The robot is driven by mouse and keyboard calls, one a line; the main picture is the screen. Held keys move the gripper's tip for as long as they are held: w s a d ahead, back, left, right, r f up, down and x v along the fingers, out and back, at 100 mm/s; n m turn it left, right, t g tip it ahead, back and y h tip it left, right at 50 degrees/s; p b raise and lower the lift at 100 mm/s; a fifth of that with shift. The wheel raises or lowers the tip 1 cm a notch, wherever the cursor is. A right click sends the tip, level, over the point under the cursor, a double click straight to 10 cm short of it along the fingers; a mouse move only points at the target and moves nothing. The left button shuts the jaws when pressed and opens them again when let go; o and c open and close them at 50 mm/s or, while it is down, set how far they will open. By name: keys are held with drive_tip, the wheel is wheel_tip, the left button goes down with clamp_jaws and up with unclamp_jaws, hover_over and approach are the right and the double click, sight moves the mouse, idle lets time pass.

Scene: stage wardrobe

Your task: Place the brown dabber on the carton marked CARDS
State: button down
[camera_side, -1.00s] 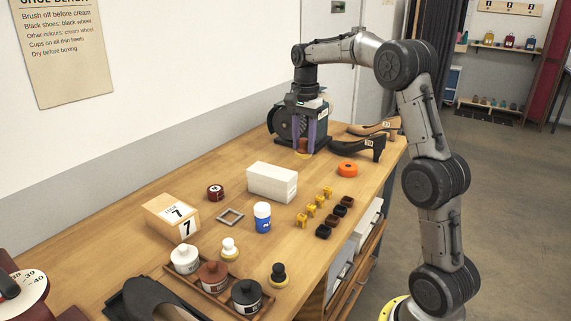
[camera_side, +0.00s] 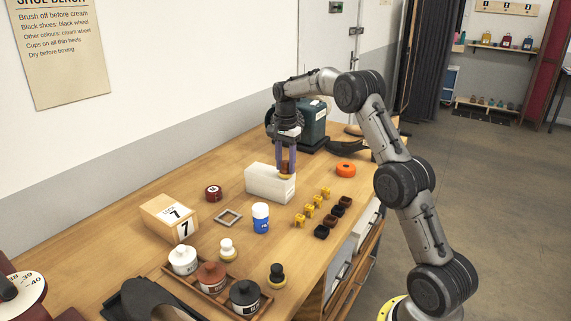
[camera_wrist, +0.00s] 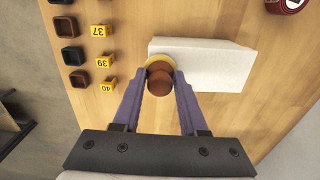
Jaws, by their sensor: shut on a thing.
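The brown dabber (camera_side: 286,176), a brown knob with a pale yellow pad below, is held upright between the purple fingers of my gripper (camera_side: 286,166). In the wrist view the dabber (camera_wrist: 159,84) sits between the fingertips (camera_wrist: 160,77). It overlaps one end of a plain white carton (camera_wrist: 210,65). In the side view the white carton (camera_side: 265,185) lies on the bench just under the dabber, near its right end. I cannot tell whether the pad touches the carton top. No word CARDS is readable on the faces I see.
Yellow numbered blocks (camera_side: 309,210) and small dark cups (camera_side: 330,221) stand right of the carton.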

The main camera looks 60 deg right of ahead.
sight(286, 161)
drive_tip(key=shift+f, duration=0.15)
drive_tip(key=shift+c, duration=2.2)
unclamp_jaws()
wheel_tip(286, 161, up, 12)
drive_tip(key=s+a+r+n+t, duration=0.2)
drive_tip(key=s+a+r+n, duration=0.4)
drive_tip(key=a, duration=0.4)
drive_tip(key=s+a+n+t, duration=0.2)
drive_tip(key=s+a+n, duration=0.5)
drive_tip(key=s+a, duration=0.75)
drive_tip(key=s+a+f+n+t, duration=0.1)
drive_tip(key=s+f+n, duration=0.4)
drive_tip(key=s+f, duration=0.3)
drive_tip(key=s, duration=0.3)
drive_tip(key=shift+a+t, duration=0.25)
drive_tip(key=shift+t, duration=0.05)
